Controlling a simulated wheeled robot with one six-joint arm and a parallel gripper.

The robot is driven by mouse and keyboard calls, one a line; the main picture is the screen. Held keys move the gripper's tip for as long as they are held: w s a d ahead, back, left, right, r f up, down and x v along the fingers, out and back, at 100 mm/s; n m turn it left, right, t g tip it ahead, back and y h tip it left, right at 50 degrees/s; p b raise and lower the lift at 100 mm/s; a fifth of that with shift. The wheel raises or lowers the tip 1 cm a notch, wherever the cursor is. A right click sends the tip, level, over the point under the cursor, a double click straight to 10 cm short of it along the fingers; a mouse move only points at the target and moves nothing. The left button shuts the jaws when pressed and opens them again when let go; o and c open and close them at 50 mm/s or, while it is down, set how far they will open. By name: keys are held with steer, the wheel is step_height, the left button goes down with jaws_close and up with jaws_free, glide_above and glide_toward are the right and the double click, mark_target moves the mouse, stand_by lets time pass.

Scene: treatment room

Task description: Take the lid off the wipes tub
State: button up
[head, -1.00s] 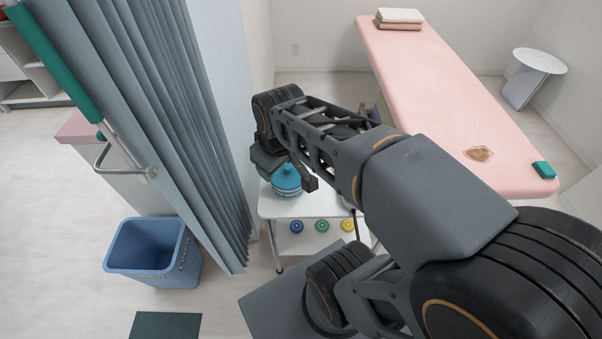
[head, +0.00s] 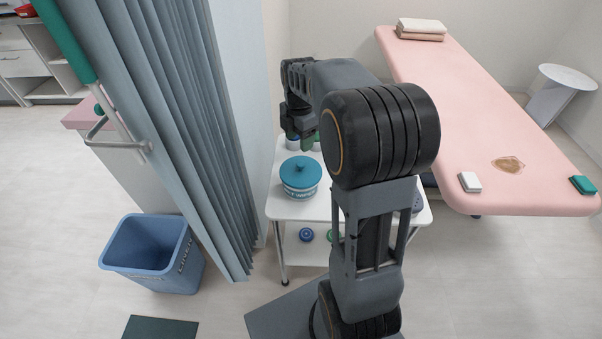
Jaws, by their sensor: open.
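The wipes tub (head: 300,189) stands upright on the white trolley. It is round with a pale printed label. Its teal lid (head: 301,172) sits on top, with a small knob in the middle. My gripper (head: 302,138) is open, behind the tub in the picture and apart from the lid. Its fingers are dark and small in this view, and nothing shows clearly between them. My arm hides much of the trolley's right side.
The white trolley (head: 290,209) has bottles (head: 293,143) behind the tub and small coloured rolls (head: 306,235) on its lower shelf. A grey curtain (head: 185,120) hangs close on the left. A blue bin (head: 155,253) stands left; a pink treatment bed (head: 455,110) is right.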

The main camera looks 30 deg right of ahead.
glide_above(301, 163)
steer(key=f, duration=0.4)
steer(key=shift+w+a+f, duration=0.15)
steer(key=shift+w, duration=0.1)
steer(key=shift+s+f+b, duration=0.2)
steer(key=shift+f+b, duration=0.5)
steer(key=shift+f, duration=2.05)
steer(key=c, duration=1)
steer(key=shift+r, duration=0.1)
